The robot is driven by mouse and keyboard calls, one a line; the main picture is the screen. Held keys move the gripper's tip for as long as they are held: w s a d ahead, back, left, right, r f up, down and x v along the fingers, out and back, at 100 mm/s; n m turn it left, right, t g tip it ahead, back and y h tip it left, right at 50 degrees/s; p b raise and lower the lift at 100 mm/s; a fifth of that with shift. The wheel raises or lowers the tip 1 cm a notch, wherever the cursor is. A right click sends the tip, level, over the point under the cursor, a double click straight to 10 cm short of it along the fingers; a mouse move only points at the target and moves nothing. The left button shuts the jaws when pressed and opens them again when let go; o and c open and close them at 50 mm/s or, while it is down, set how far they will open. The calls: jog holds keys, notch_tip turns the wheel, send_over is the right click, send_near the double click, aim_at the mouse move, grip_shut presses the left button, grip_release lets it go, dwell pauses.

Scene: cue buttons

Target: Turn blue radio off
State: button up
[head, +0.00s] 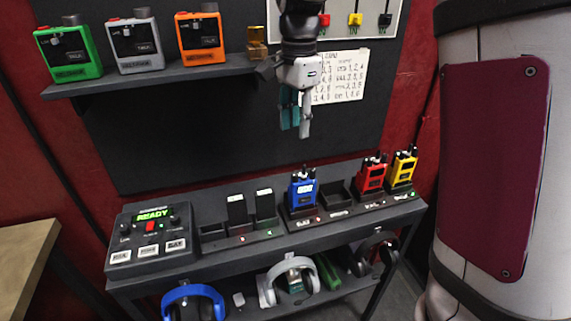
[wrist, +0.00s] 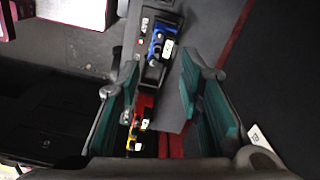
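The blue radio (head: 301,190) stands upright in a charger slot on the shelf top, with a lit white display on its front. In the wrist view the blue radio (wrist: 157,44) shows beyond the fingertips, near the top centre. My gripper (head: 297,130) hangs pointing down, well above the shelf and apart from the radio. In the wrist view my gripper (wrist: 160,70) has its two teal-padded fingers spread, with nothing held between them. The radio's knobs are too small to make out clearly.
Red (head: 371,174) and yellow (head: 403,167) radios stand to the right, past an empty slot (head: 336,192). Black items (head: 250,208) sit to the left, beside a console reading READY (head: 151,234). Headphones (head: 194,302) lie below. An upper shelf (head: 160,78) holds green, grey and orange boxes.

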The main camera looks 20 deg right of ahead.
aim_at(296, 174)
notch_tip(296, 174, down, 14)
jog(key=shift+r+p, duration=0.25)
jog(key=shift+p, duration=0.15)
grip_shut()
